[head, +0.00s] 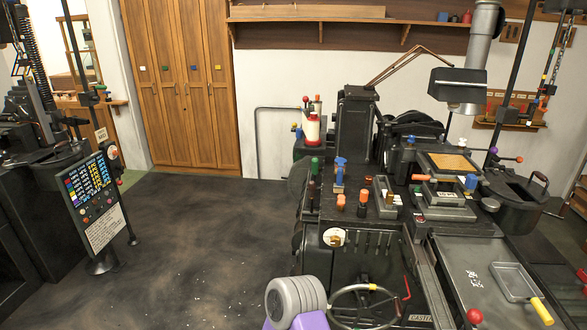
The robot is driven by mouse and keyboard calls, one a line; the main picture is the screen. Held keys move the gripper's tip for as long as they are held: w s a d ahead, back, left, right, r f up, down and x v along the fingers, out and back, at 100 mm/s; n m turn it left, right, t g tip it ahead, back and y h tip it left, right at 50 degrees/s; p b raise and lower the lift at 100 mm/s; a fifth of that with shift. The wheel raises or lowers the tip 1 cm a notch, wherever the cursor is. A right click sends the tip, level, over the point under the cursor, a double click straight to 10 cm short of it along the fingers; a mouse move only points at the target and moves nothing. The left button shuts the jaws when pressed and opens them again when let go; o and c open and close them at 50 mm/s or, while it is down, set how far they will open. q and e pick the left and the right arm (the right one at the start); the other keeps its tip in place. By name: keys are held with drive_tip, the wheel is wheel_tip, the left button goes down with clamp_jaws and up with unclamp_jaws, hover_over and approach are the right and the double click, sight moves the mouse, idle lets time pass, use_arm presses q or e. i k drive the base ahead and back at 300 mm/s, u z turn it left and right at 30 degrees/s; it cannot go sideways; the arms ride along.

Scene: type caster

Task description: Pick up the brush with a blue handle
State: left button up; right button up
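A small upright item with a blue top (340,164) stands on the black casting machine, towards its left side. It could be the brush with a blue handle, but it is too small to tell, and no bristles can be made out. Neither of my grippers is in view.
The black casting machine (365,270) fills the right side, with orange-topped items (362,198) and a handwheel (364,305) at its front. A tray with a yellow handle (541,311) lies at right. A control panel (92,195) stands left. Dark floor (200,240) between is open.

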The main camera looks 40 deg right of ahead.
sight(339, 188)
drive_tip(key=z, duration=0.5)
drive_tip(key=i, duration=1.5)
drive_tip(key=z, duration=1.2)
